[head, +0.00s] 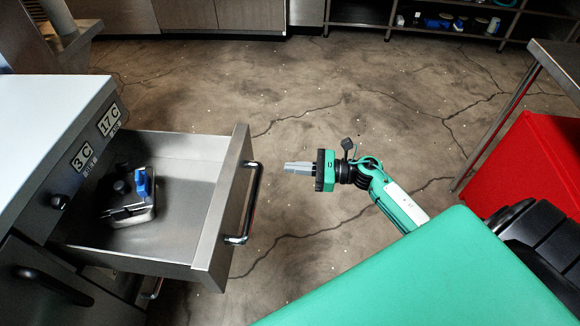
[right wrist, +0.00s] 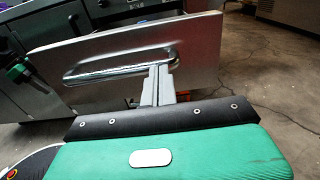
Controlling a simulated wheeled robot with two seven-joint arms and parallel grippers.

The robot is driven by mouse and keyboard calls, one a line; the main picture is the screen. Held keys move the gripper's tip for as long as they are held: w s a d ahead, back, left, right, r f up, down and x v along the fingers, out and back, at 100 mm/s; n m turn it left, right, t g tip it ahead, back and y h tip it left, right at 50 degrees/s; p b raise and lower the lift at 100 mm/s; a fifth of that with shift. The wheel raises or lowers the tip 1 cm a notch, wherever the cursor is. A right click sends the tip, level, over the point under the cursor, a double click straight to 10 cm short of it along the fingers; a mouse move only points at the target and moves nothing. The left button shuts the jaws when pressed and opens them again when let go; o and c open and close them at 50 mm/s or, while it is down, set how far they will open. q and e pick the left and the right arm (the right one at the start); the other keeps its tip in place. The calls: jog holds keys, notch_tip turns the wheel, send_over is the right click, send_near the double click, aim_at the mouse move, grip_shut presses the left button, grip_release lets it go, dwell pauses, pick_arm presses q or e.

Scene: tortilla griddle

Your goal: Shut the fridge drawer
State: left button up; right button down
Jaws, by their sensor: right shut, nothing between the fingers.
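The fridge drawer (head: 228,200) is pulled out of the cabinet at the left in the head view. Its steel front has a bar handle (head: 250,205) and also shows in the right wrist view (right wrist: 205,45). A container with a blue part (head: 143,185) sits inside the drawer. My right gripper (head: 287,167) is shut and empty, its fingers pointing left toward the drawer front. In the head view a gap of floor shows between fingertips and handle. In the right wrist view the fingers (right wrist: 158,72) overlap the right end of the handle; contact cannot be told. My left gripper is not in view.
The fridge cabinet (head: 45,120) has 3 C and 17 C displays and a white top. A red box (head: 530,165) stands under a table at the right. Shelves (head: 440,20) line the back. The cracked floor (head: 290,80) in the middle is clear.

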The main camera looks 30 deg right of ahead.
aim_at(242, 164)
jog(key=p+x, duration=0.1)
jog(key=x, duration=1)
jog(key=shift+w, duration=0.1)
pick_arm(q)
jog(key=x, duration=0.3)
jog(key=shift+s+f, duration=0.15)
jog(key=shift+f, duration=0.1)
pick_arm(e)
jog(key=shift+a, duration=0.1)
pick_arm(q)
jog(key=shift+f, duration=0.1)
pick_arm(e)
jog(key=shift+w+a, duration=0.1)
